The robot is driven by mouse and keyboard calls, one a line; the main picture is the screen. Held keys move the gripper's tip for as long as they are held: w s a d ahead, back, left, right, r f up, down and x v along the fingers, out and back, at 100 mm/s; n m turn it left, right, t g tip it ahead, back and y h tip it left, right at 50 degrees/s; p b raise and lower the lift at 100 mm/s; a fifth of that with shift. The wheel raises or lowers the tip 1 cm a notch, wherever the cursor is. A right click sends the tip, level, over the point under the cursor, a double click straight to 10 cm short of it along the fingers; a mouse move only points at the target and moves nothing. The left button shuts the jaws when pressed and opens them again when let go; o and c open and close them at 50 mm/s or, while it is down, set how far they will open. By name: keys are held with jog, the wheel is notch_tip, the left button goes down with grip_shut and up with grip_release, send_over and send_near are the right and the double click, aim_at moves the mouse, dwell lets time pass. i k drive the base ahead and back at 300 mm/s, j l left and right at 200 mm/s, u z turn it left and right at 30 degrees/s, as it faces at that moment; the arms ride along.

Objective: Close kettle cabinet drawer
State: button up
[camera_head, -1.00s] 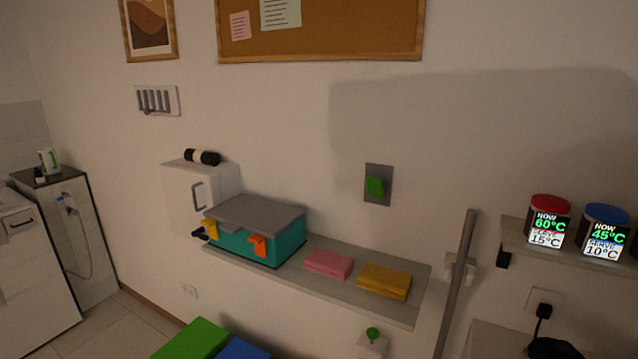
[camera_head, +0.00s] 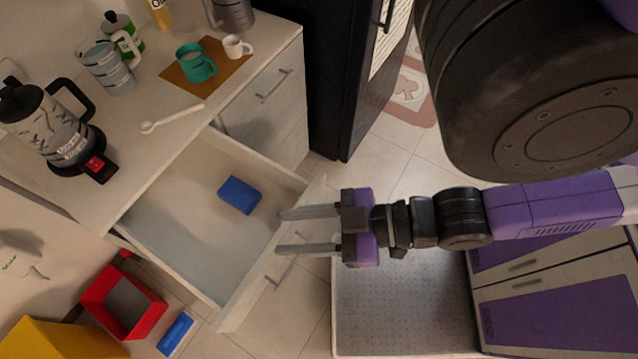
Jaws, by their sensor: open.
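The kettle cabinet drawer (camera_head: 178,235) is pulled far out below the counter with the kettle (camera_head: 55,130). A blue block (camera_head: 239,195) lies inside it. The drawer's front panel (camera_head: 246,298) carries a bar handle (camera_head: 281,272). My gripper (camera_head: 279,232) is open, its two grey fingers spread and pointing left at the drawer front. The fingertips overlap the top of the front panel in the picture. I cannot tell whether they touch it. The gripper appears empty.
The counter (camera_head: 172,125) holds a teal mug (camera_head: 196,64), a white cup (camera_head: 236,46) and a spoon (camera_head: 172,119). A red bin (camera_head: 122,301) and yellow bin (camera_head: 62,340) stand lower left. A dark fridge (camera_head: 345,75) stands behind. Some tiled floor is clear.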

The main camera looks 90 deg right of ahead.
aim_at(225, 257)
jog(key=k, duration=0.9)
